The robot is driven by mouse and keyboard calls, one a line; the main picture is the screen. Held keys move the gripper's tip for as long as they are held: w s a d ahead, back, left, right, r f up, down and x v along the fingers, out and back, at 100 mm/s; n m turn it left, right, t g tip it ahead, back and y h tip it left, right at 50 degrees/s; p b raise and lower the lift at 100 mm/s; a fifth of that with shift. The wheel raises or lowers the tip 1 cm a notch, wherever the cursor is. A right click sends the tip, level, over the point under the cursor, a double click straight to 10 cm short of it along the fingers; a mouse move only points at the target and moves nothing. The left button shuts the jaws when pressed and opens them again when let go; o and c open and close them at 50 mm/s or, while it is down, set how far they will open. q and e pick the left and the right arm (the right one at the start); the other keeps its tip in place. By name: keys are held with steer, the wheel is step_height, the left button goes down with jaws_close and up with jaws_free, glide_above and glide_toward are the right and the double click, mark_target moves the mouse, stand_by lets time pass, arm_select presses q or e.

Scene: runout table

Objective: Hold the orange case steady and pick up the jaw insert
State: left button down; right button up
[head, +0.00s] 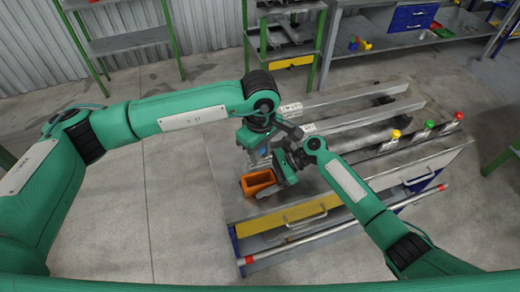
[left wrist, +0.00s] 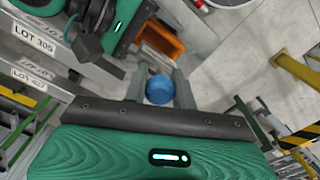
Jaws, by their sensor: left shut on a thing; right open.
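The orange case (head: 258,184) is an open-topped box at the left end of the runout table. It also shows in the left wrist view (left wrist: 163,40), partly hidden. My left gripper (head: 259,160) is above the case, shut on a blue round piece (left wrist: 159,90) that sits between its two fingers. I cannot tell for certain whether this piece is the jaw insert; no other insert is clear. My right gripper (head: 284,168) is open at the case's right side, close to its wall. Whether it touches the case is hidden.
The runout table (head: 440,155) has long grey rails and red, green and yellow knobs on its right side. White lot labels (left wrist: 38,38) sit on the rail ends. Shelving stands behind; the floor at left is clear.

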steer(key=v, duration=1.1)
steer(key=shift+w+d+r, duration=0.1)
steer(key=shift+d+r, duration=0.05)
steer(key=shift+d, duration=0.2)
